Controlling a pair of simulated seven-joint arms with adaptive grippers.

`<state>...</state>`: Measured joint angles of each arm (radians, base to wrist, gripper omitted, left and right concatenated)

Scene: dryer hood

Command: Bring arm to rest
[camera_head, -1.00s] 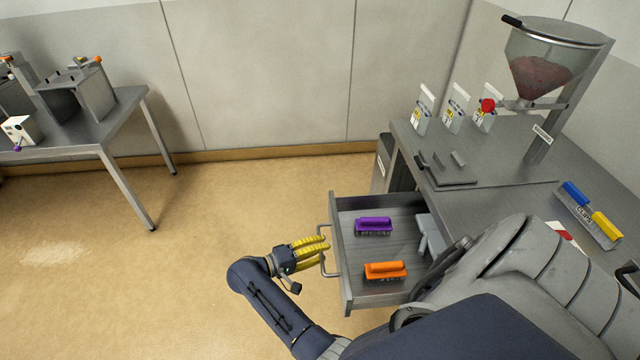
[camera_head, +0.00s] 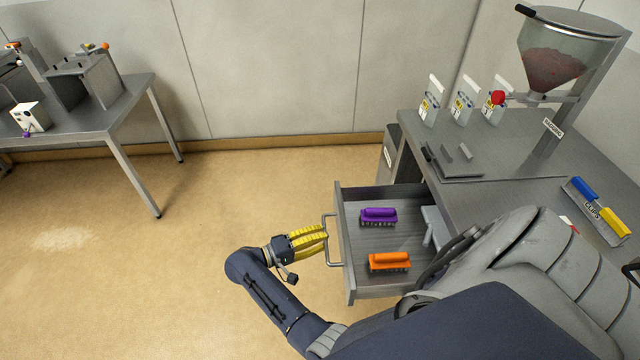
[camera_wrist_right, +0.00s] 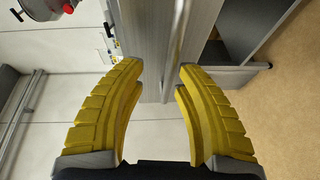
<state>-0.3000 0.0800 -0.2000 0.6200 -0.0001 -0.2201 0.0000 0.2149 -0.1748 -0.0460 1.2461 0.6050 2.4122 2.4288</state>
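My right gripper (camera_head: 324,240) has yellow ribbed fingers and is at the handle (camera_head: 331,252) of the pulled-out drawer (camera_head: 346,276). In the right wrist view my right gripper (camera_wrist_right: 160,76) has its fingers apart, with nothing held between them. The handle (camera_wrist_right: 176,45) shows there as a vertical bar just beyond the fingertips. Whether a finger touches it I cannot tell. A purple-handled brush (camera_head: 379,215) and an orange-handled brush (camera_head: 389,261) lie in the drawer. My left gripper is not in view.
The counter (camera_head: 500,200) carries a hopper (camera_head: 555,60), several white cards (camera_head: 465,104) and a blue-and-yellow clip holder (camera_head: 597,213). Another table (camera_head: 105,115) stands at the far left. The floor (camera_head: 130,280) left of my arm is clear.

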